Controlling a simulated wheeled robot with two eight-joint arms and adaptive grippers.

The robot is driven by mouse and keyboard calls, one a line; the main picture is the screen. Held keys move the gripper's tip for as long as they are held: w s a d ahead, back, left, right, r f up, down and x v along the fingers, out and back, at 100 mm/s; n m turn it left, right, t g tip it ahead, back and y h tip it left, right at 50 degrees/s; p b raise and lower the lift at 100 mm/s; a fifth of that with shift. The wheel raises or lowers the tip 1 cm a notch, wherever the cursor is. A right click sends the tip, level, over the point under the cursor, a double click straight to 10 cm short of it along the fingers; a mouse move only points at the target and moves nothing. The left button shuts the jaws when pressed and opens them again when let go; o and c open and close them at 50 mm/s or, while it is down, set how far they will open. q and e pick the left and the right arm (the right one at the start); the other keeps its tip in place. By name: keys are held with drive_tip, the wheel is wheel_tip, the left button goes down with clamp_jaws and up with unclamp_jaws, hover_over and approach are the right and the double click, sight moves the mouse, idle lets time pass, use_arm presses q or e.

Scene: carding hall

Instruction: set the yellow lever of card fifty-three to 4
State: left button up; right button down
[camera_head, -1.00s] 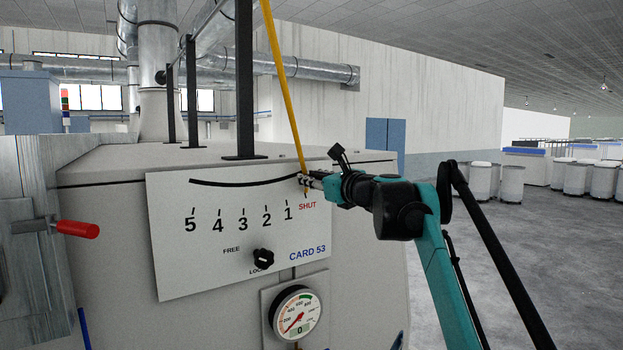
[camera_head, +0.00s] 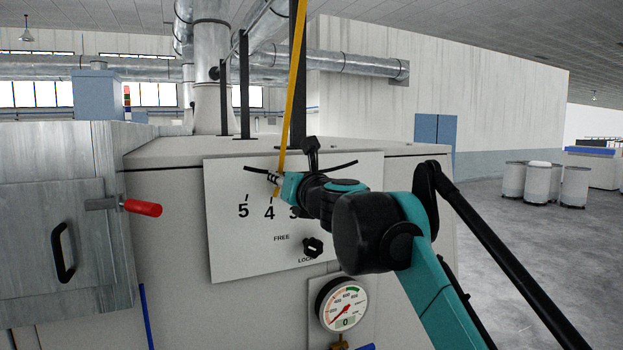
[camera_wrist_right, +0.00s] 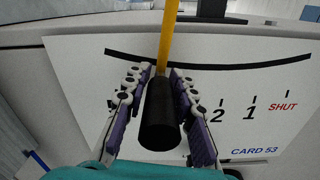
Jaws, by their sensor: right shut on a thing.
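The yellow lever (camera_head: 293,90) slants down across the white CARD 53 plate (camera_head: 228,265). Its lower end is by the mark for 4 in the head view, left of the 3. My right gripper (camera_head: 274,183) is shut on the lever near that end. In the right wrist view the lever (camera_wrist_right: 169,38) ends in a black grip (camera_wrist_right: 160,115) between the two fingers (camera_wrist_right: 152,88). My arm covers the 2, the 1 and SHUT in the head view. The black knob (camera_head: 313,248) sits between FREE and LOCK. My left gripper is out of view.
A round gauge (camera_head: 341,304) is below the plate. A red handle (camera_head: 142,208) sticks out at the left, by a grey door with a black pull (camera_head: 64,252). Dark posts stand on top of the machine. Open floor lies to the right.

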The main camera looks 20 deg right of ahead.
drive_tip(key=shift+a+r, duration=0.1)
drive_tip(key=shift+a, duration=0.25)
drive_tip(key=shift+d, duration=0.1)
drive_tip(key=c, duration=1.2)
unclamp_jaws()
drive_tip(key=shift+s, duration=0.1)
drive_tip(key=s, duration=0.8)
drive_tip(key=s+d, duration=0.1)
drive_tip(key=s, duration=0.3)
